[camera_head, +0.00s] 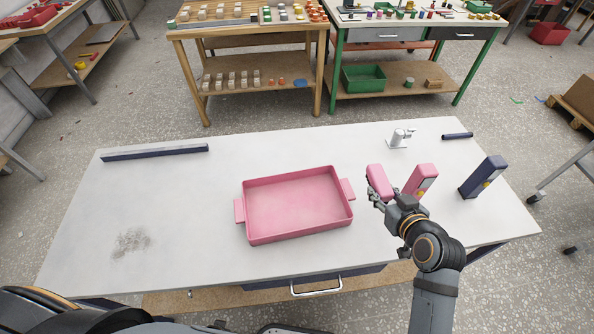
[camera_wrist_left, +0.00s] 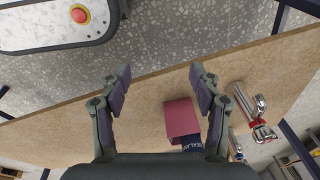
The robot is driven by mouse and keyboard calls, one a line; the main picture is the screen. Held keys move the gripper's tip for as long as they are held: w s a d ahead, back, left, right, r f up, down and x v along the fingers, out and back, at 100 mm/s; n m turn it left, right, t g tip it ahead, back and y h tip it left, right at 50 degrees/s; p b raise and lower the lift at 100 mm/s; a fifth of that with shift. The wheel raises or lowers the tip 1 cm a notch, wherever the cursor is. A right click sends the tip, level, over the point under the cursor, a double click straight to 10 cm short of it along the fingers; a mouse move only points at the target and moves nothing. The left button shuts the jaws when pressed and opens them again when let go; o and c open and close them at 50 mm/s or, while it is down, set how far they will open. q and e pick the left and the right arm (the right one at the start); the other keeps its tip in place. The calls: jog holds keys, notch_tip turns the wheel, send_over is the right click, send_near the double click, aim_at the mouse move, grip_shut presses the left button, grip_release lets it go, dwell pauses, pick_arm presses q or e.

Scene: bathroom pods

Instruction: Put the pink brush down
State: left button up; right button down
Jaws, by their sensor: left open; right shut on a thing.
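The pink brush (camera_head: 379,180) is a rounded pink block in the head view, over the right part of the white table (camera_head: 200,240). My right gripper (camera_head: 380,201) is shut on it from the near side. The gripper hides its lower end, and I cannot tell whether it touches the table. My left gripper (camera_wrist_left: 160,76) is open and empty in the left wrist view. A brown board with a pink-and-dark-blue box (camera_wrist_left: 181,118) on it lies below its fingers.
A pink tray (camera_head: 245,213) with two handles sits mid-table. A pink upright container (camera_head: 425,176) and a dark blue one (camera_head: 484,177) stand at the right. A small tap (camera_head: 400,137) and dark bars (camera_head: 155,152) are at the back.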

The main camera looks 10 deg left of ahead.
jog(key=shift+s+d+r, duration=0.1)
jog(key=shift+s+r, duration=0.15)
jog(key=shift+s, duration=0.05)
pick_arm(q)
jog(key=s+g, duration=0.1)
jog(key=s, duration=0.7)
pick_arm(e)
jog(key=shift+s+r, duration=0.1)
jog(key=shift+s, duration=0.15)
jog(key=d+x, duration=0.1)
jog(key=x, duration=0.3)
jog(key=d+p+x, duration=0.1)
jog(key=x, duration=0.4)
jog(key=d+p+x, duration=0.1)
jog(key=x, duration=0.4)
jog(key=shift+w+f, duration=0.3)
jog(key=shift+f, duration=0.15)
jog(key=shift+w+a+f, duration=0.1)
jog(key=shift+w+f, duration=0.5)
jog(key=shift+f, duration=0.3)
jog(key=shift+w+f, duration=0.15)
notch_tip(320, 180, down, 2)
jog(key=shift+f+p, duration=0.25)
jog(key=shift+p, duration=0.2)
jog(key=shift+f, duration=0.3)
pick_arm(q)
jog(key=w+r, duration=0.2)
jog(key=w, duration=0.1)
jog(key=shift+w+d+r, duration=0.15)
jog(key=shift+r, duration=0.1)
